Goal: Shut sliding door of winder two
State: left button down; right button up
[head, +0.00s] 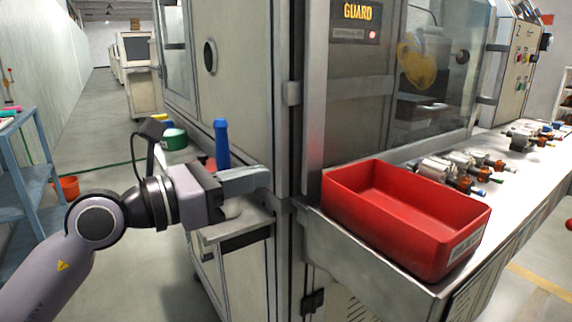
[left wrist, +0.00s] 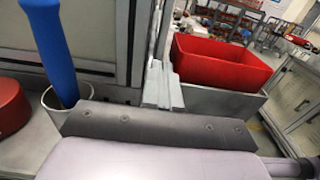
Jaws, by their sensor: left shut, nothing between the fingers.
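The winder (head: 290,60) is a pale grey cabinet with dark-edged posts. Its front has a dark panel lettered GUARD (head: 360,12) with a small red light. To the right is a clear window (head: 435,70), with a yellow part behind it. I cannot tell how far the sliding door stands open. My left gripper (head: 264,178) is shut and empty, in front of the cabinet's corner post and left of the red bin. In the left wrist view its closed fingers (left wrist: 162,88) point toward the post. My right gripper is not in view.
A red bin (head: 455,225) sits on the front shelf, with several armatures (head: 450,170) to its right. A blue-handled tool (head: 221,140) stands in a cup on a small side ledge (head: 235,228) by my gripper. A blue rack (head: 25,180) stands left; the aisle behind is clear.

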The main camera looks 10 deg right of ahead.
aim_at(303, 163)
pick_arm(q)
jog(key=shift+x, duration=3.15)
jog(key=shift+w+d, duration=0.1)
